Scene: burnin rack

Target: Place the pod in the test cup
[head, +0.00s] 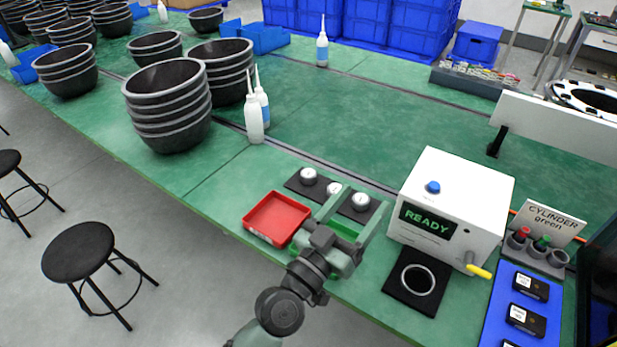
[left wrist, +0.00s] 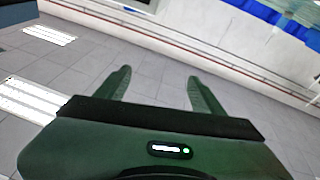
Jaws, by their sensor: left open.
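My right gripper is out of view.
A red tray (head: 276,218) is left of my gripper; a green tray (head: 344,229) is partly hidden behind it. The white box (head: 452,205) has a yellow-tipped lever (head: 478,270). A blue mat (head: 528,305) lies right. Bottles (head: 253,118) and stacked bowls (head: 168,105) stand farther left.

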